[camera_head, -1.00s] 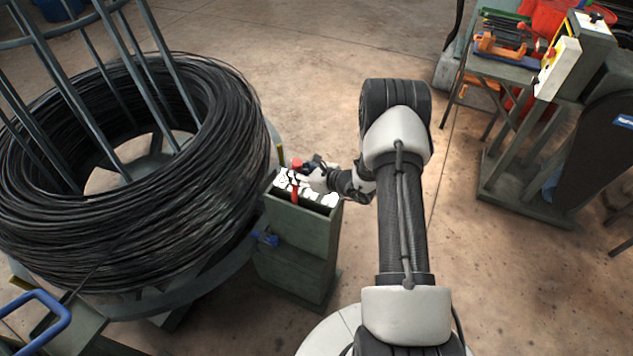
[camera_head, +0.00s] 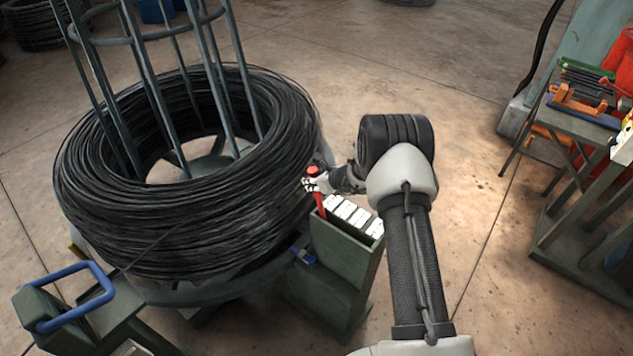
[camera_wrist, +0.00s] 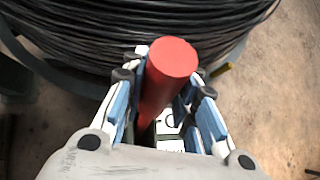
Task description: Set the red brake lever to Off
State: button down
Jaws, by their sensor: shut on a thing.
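The red brake lever (camera_head: 319,200) rises from the left end of a green control box (camera_head: 340,248) beside the wire coil. It leans to the left, towards the coil. In the wrist view its round red knob (camera_wrist: 172,62) stands between the fingers of my gripper (camera_wrist: 167,95). My gripper also shows in the head view (camera_head: 318,182), shut around the lever's top. White label plates (camera_head: 352,215) lie along the box top; their lettering is too small to read in the head view, and my gripper hides most of them in the wrist view.
A large black wire coil (camera_head: 180,225) on a drum with upright grey bars stands close to the left of the box. A blue handle (camera_head: 70,297) is at the lower left. A tool bench (camera_head: 575,115) stands at the right. Open floor lies behind my arm.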

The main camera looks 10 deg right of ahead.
jog(key=shift+a, duration=0.2)
jog(key=c, duration=1.7)
grip_release()
jog(key=shift+w, duration=0.1)
jog(key=shift+o, duration=1.4)
jog(key=shift+w+a+f, duration=0.1)
jog(key=shift+w, duration=0.1)
jog(key=shift+o, duration=0.9)
jog(key=shift+s, duration=0.15)
jog(key=v, duration=1.2)
